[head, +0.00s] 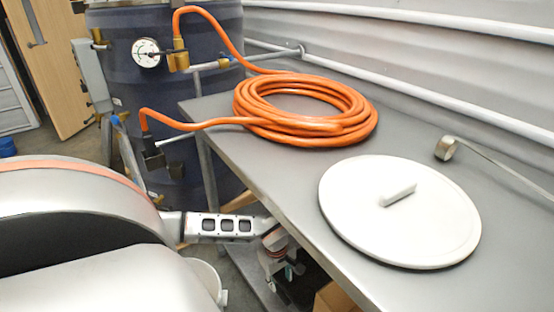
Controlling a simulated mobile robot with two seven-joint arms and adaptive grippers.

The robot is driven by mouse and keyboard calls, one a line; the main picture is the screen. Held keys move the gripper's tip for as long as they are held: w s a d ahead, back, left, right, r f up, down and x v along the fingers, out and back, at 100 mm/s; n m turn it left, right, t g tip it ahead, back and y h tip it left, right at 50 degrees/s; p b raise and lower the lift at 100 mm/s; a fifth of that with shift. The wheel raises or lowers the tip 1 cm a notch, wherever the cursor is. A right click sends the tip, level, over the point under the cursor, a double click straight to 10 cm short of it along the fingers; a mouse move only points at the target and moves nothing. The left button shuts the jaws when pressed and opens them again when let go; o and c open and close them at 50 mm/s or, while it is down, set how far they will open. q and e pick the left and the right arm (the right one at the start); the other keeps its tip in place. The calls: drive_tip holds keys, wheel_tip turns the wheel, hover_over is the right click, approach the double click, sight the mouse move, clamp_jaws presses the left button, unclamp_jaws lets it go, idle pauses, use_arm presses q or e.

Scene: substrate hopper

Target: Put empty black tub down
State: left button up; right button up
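No black tub shows in the head view. My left arm comes in from the left, its big silver links filling the lower left corner. A silver part with several square openings, which looks like my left gripper (246,228), reaches right to the near left edge of the grey table (232,162). I cannot make out two separate fingertips or anything between them. The space below and behind my arm is hidden. My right gripper is not in view.
A coiled orange hose (262,127) lies on the table, linked to a dark blue tank (199,92) with a gauge (146,53). A round white lid (360,225) and a metal ladle (446,148) lie right.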

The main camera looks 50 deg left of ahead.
use_arm(q)
drive_tip(key=r, duration=0.2)
drive_tip(key=shift+s+r, duration=0.2)
drive_tip(key=shift+r, duration=0.2)
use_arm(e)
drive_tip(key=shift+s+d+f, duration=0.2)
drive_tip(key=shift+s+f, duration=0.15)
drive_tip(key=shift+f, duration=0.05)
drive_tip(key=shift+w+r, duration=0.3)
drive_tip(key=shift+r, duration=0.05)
use_arm(q)
drive_tip(key=shift+s, duration=0.1)
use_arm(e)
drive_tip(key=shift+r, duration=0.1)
